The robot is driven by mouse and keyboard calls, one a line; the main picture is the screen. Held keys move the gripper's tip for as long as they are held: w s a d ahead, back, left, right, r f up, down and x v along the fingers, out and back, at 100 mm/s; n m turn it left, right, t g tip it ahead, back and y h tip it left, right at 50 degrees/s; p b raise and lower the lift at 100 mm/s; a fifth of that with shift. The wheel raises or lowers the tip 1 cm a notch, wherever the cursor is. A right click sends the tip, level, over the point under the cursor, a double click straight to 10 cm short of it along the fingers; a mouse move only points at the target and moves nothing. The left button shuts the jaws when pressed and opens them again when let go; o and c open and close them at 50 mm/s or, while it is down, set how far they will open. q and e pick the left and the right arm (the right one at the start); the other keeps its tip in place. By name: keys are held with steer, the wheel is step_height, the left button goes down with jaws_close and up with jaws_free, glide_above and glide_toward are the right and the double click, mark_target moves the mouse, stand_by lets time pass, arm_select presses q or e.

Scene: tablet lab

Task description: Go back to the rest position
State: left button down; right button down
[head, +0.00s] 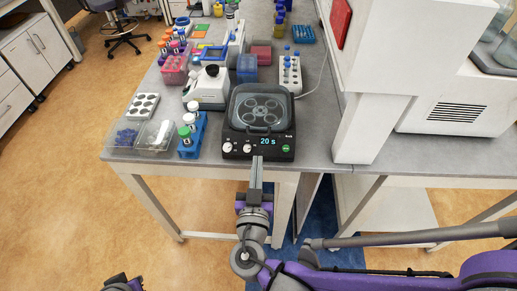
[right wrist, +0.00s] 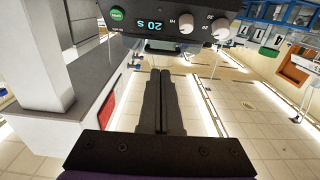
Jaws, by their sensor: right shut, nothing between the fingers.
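My right gripper (head: 257,160) is shut and empty. In the head view its fingertips are at the front of the dark device (head: 260,105), which has a round rotor under a clear lid and a "20 s" display. In the right wrist view, the two dark fingers (right wrist: 160,75) lie together just below the device's front panel (right wrist: 165,22). A gap or contact with the panel is hard to judge. A small dark and purple part of my left arm (head: 122,284) shows at the bottom edge of the head view. Its fingers cannot be made out.
The grey bench (head: 318,150) holds a blue tube rack (head: 193,138), clear boxes (head: 155,137), a white well plate (head: 142,106) and a white tube rack (head: 290,75). A large white machine (head: 400,55) stands right.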

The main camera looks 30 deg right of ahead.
steer(key=shift+s+a+f, duration=0.4)
steer(key=shift+s, duration=0.2)
steer(key=s+d+f+n+g+y+p, duration=0.1)
steer(key=s+d+f+n+g+y, duration=0.15)
steer(key=d+f+g, duration=0.4)
steer(key=s+a+f+n+g+y+p, duration=0.1)
steer(key=s+a+n+g+y, duration=0.2)
steer(key=a+y, duration=0.4)
steer(key=shift+s+f+n, duration=0.3)
steer(key=shift+s+n, duration=0.05)
steer(key=shift+s, duration=0.1)
steer(key=shift+g, duration=0.25)
